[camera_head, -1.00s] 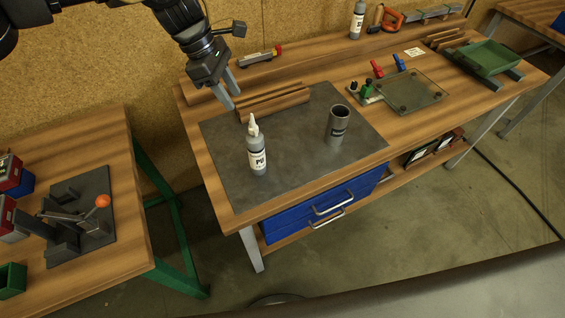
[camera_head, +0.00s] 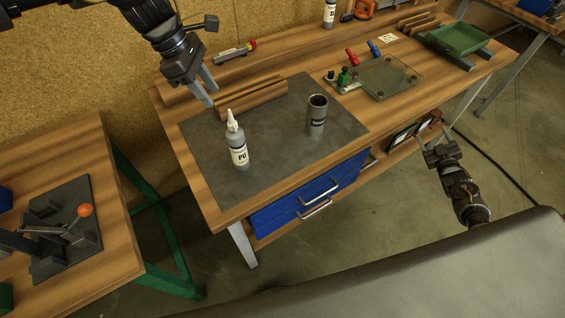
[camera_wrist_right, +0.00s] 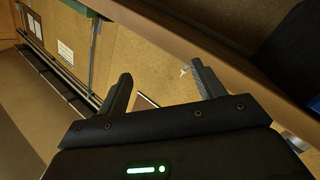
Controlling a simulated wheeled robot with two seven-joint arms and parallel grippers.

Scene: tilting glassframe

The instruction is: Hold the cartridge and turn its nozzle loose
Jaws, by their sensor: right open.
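The cartridge (camera_head: 239,154) is a grey bottle with a white PU label, standing upright on the dark mat (camera_head: 275,165). Its pale pointed nozzle (camera_head: 231,119) is on top. My left gripper (camera_head: 212,97) is open and empty, above the bench behind and left of the cartridge, apart from it. My right gripper (camera_head: 436,140) is in front of the bench at the right, well away from the cartridge. In the right wrist view its two fingers (camera_wrist_right: 162,80) are apart with nothing between them. The cartridge cannot be made out in that view.
A dark cup (camera_head: 317,116) stands right of the cartridge. Wooden strips (camera_head: 252,98) lie behind it. A glass plate (camera_head: 388,77) with red and blue clamps and a green tray (camera_head: 460,39) are further right. Blue drawers (camera_head: 310,195) hang under the bench's front edge.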

